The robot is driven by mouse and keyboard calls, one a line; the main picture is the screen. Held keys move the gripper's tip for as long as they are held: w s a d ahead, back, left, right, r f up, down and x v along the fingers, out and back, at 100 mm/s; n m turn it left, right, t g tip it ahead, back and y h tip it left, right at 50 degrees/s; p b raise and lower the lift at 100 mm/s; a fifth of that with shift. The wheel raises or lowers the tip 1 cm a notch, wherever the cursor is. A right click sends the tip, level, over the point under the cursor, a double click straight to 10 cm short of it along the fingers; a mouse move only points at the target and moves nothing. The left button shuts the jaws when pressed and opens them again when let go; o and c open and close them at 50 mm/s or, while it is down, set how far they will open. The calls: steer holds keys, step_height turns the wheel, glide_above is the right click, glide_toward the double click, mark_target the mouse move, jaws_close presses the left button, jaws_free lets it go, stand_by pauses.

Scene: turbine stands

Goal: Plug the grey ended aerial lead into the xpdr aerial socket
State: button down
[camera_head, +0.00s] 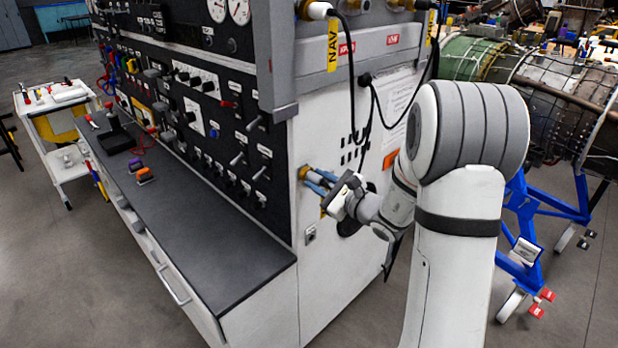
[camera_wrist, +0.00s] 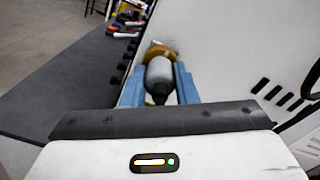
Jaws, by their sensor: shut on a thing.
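My gripper (camera_head: 322,180) is at the white end panel of the test console, its blue fingers closed. In the wrist view its fingers (camera_wrist: 160,78) are shut on the grey end of the aerial lead (camera_wrist: 158,74). A brass socket (camera_wrist: 160,48) is directly beyond the grey end, in line with it. The two look touching or nearly so; I cannot tell how far the end is in. The brass socket also shows in the head view (camera_head: 304,173), just left of my fingertips. My gripper hides the grey end there, and no xpdr label is readable.
A yellow NAV label (camera_head: 332,46) is higher on the panel, below another plugged lead (camera_head: 318,11). A black cable (camera_head: 374,100) hangs down the panel. The dark console worktop (camera_head: 190,215) juts out at left. A turbine on a blue stand (camera_head: 545,200) is at right.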

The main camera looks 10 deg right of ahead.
mark_target(322, 182)
steer(key=shift+s+d, duration=0.35)
steer(key=shift+s+d, duration=0.1)
stand_by(0.3)
steer(key=shift+b+v, duration=0.4)
steer(key=shift+v, duration=1.05)
